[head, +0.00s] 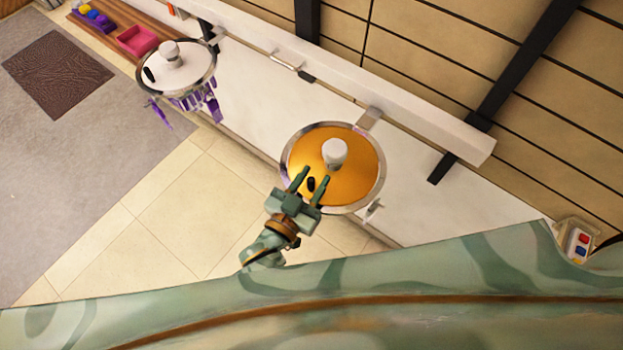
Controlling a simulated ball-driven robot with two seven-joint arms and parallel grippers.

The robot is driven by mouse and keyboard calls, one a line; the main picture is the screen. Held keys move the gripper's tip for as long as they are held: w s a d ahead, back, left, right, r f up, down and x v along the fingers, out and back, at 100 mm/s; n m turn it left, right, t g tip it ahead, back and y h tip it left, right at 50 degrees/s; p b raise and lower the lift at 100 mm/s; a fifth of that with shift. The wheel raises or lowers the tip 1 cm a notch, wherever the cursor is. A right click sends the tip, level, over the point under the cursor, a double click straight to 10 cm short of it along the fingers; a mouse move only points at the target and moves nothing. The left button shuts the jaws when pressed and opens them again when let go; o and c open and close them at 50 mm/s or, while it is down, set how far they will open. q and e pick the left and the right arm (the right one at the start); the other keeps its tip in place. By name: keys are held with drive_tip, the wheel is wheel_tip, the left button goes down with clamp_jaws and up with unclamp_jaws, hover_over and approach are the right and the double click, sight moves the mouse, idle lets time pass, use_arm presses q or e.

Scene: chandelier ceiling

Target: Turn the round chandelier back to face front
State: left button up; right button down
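A round chandelier with an orange-gold top, a silver rim and a white central knob (360,172) is at the middle of the head view. A small black mark (311,184) is on its lower-left part. A second round chandelier, white-topped with purple pendants (190,72), is at the upper left; its black mark is on its left side. I cannot tell which one the task names. My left gripper (316,174) is open over the lower-left part of the gold top, its fingertips apart just below the knob. Whether it touches is unclear. My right gripper is not in view.
A white beam (400,105) runs along the tan panelled surface behind the chandeliers, with dark bars crossing it. A small box with coloured buttons (580,243) is at the right. A pink tray (138,40) is at the upper left. Tiled floor lies below left.

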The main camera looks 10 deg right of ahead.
use_arm(q)
drive_tip(key=shift+a, duration=0.15)
drive_tip(key=shift+s+a, duration=0.15)
drive_tip(key=shift+s, duration=0.1)
drive_tip(key=b+v, duration=0.1)
drive_tip(key=v, duration=1.4)
drive_tip(key=shift+s, duration=0.3)
drive_tip(key=shift+f, duration=0.1)
